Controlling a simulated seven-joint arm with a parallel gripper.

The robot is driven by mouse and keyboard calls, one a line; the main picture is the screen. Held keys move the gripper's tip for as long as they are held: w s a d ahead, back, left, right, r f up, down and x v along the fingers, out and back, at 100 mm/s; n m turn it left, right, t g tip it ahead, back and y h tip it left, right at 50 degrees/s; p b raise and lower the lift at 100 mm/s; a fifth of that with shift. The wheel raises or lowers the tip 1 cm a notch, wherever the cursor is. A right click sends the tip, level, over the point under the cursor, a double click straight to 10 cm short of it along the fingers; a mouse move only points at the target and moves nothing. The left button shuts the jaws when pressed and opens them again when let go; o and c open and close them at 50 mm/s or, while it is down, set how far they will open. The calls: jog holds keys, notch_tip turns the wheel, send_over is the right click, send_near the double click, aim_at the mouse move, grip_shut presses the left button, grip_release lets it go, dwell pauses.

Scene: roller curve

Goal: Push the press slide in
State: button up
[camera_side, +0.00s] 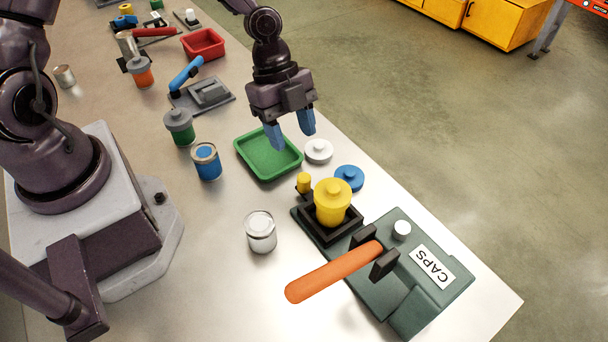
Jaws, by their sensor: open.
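The cap press (430,290) is a grey-green block marked CAPS at the lower right, with a long orange lever (335,272) sloping to the lower left. Its press slide (318,238) looks like the black square-rimmed holder on the far side of the press, standing out from the block. A yellow can with a yellow lid (332,203) stands upright in it. A small yellow knob (303,182) is at the holder's far-left edge. My gripper (290,130) is open and empty, with blue fingertips pointing down above the green tray's far-right corner, apart from the slide.
A green tray (262,174) lies below my gripper. A bare can (261,232) stands left of the slide. Blue (207,162) and green (180,127) cans stand further left.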

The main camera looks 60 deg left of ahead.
aim_at(303, 176)
jog(key=x, duration=0.9)
jog(key=shift+d+f, duration=0.1)
jog(key=shift+f, duration=0.25)
jog(key=shift+c, duration=0.5)
